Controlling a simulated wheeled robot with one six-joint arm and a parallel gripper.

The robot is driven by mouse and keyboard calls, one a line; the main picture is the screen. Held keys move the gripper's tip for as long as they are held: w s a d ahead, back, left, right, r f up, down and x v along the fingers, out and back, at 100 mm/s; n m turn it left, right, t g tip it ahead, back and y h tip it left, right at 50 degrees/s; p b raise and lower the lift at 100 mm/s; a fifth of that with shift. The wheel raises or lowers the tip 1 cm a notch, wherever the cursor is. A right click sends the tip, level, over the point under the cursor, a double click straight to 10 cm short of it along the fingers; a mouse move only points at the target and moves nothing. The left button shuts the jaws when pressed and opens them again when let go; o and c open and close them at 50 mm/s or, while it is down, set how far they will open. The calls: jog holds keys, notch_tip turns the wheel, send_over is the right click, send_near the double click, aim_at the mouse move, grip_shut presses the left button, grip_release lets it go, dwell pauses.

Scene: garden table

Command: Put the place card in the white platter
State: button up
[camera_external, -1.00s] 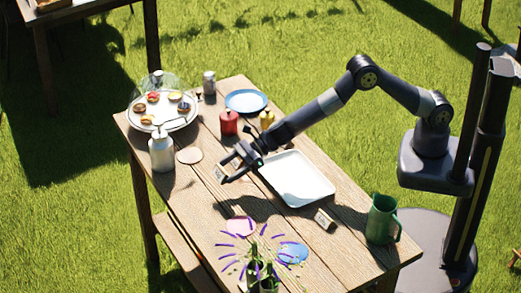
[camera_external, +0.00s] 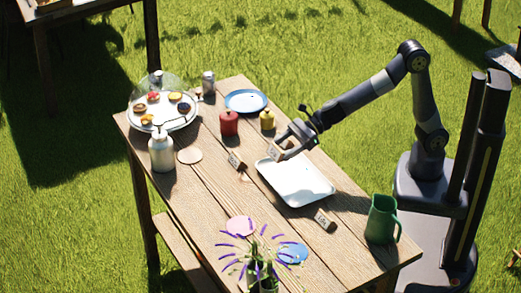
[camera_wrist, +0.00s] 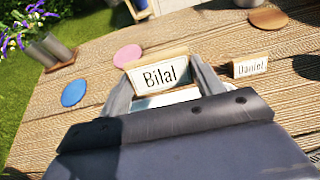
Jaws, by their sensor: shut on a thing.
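The place card "Bilal" (camera_wrist: 158,76) is a white card in a wooden holder. My gripper (camera_wrist: 162,84) is shut on it, with a finger at each side. In the external view, my gripper (camera_external: 282,148) holds the card (camera_external: 273,152) over the upper-left end of the white platter (camera_external: 298,186). The card looks raised above the platter, but the gap is hard to judge. The platter is rectangular and empty; a bit of white shows below the card in the wrist view.
A "Daniel" card (camera_wrist: 250,67) stands left of the platter, and another card (camera_external: 324,220) stands at its lower right. A green pitcher (camera_external: 381,219), red jar (camera_external: 229,123), yellow jar (camera_external: 267,120), blue plate (camera_external: 246,102) and white bottle (camera_external: 161,150) stand around. Coasters lie nearby.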

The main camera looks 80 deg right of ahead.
jog(key=b, duration=0.2)
send_over(301, 178)
jog(key=f, duration=0.2)
notch_tip(301, 178, down, 10)
jog(key=b, duration=0.6)
jog(key=shift+r, duration=0.25)
jog(key=shift+f+b, duration=0.3)
jog(key=shift+b, duration=0.1)
jog(key=o, duration=0.9)
jog(key=shift+r, duration=0.1)
jog(key=shift+o, duration=0.2)
jog(key=shift+r+p, duration=0.15)
jog(key=shift+p, duration=0.15)
